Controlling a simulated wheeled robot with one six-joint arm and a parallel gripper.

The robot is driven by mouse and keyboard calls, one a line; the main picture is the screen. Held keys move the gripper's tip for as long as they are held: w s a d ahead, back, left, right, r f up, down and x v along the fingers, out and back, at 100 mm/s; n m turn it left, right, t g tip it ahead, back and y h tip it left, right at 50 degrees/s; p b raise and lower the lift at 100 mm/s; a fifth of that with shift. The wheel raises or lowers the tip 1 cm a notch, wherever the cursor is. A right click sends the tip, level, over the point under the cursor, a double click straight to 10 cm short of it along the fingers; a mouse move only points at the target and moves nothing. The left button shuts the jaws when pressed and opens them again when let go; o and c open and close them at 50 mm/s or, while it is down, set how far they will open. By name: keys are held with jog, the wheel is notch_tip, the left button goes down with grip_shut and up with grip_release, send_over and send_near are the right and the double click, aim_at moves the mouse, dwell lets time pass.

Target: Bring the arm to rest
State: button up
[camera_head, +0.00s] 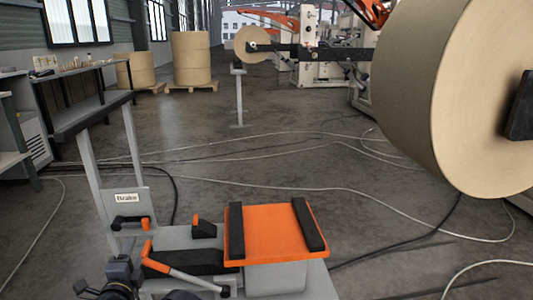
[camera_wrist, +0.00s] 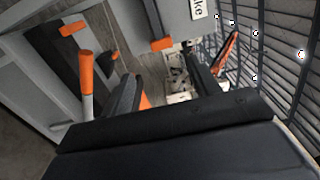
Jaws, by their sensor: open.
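My gripper (camera_wrist: 165,90) shows in the wrist view with its two dark fingers apart and nothing held between them. Beyond the fingers is the stand with the Brake sign (camera_wrist: 197,9), only partly in frame. A lever with an orange grip (camera_wrist: 87,72) lies to the left of the fingers, apart from them. In the head view the Brake sign (camera_head: 126,198) and the orange-gripped lever (camera_head: 180,272) are at the lower left. Dark jointed parts at the bottom left edge are cut off, and I cannot make out the fingers there.
An orange platform with black strips (camera_head: 270,232) is at the bottom centre. A large kraft roll (camera_head: 425,90) hangs at the right. Cables (camera_head: 300,187) cross the floor. The middle floor is otherwise open.

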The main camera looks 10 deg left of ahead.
aim_at(145, 227)
jog(key=b+x, duration=0.2)
jog(key=x, duration=0.8)
jog(key=shift+w+a, duration=0.1)
jog(key=shift+w, duration=0.05)
jog(key=shift+r, duration=0.1)
